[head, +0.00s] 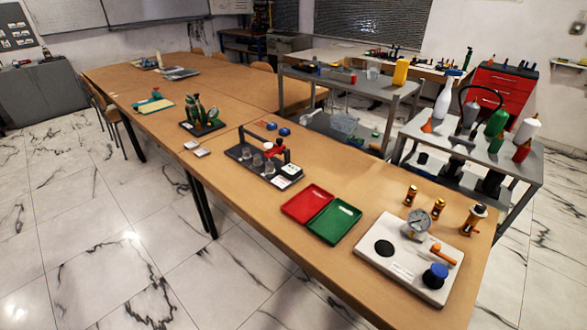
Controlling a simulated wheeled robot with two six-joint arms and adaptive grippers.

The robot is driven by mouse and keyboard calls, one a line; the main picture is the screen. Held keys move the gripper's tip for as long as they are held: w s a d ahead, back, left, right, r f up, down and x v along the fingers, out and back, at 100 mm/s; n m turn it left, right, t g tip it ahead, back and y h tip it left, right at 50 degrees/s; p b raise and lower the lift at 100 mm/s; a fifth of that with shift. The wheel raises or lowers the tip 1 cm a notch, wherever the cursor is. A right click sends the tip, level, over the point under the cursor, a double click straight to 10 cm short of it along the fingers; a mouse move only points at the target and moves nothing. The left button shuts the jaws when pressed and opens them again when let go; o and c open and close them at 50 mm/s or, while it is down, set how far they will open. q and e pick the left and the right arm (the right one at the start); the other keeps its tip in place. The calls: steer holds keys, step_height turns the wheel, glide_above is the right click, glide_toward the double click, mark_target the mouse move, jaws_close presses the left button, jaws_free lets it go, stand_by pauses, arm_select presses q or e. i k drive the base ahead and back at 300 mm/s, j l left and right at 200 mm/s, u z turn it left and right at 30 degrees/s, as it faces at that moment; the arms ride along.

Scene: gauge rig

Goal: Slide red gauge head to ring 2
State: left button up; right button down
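A dark rig (240,153) stands on the near wooden table, left of the red and green trays. A red part (276,151), which looks like the gauge head, sits on a dark rail above the rig's base, toward its right end. Several clear glass-like cups (257,160) stand in a row on the base below the rail. Ring numbers are too small to read, so I cannot tell which one is ring 2. White cards (291,171) lie at the rig's right end. Neither of my grippers shows in the head view.
A red tray (309,203) and a green tray (333,222) lie right of the rig. A white board (389,266) with a dial gauge (419,221) is nearest. Blue round objects (284,132) lie behind the rig. A grey cart (520,168) with bottles stands right.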

mark_target(277, 149)
steer(key=z, duration=0.65)
steer(key=i+j+z, duration=0.15)
steer(key=j+z, duration=0.25)
steer(key=j, duration=0.15)
steer(key=j+z, duration=0.4)
steer(key=j, duration=0.15)
steer(key=j+z, duration=0.45)
steer(key=i+j, duration=0.05)
steer(key=j, duration=0.1)
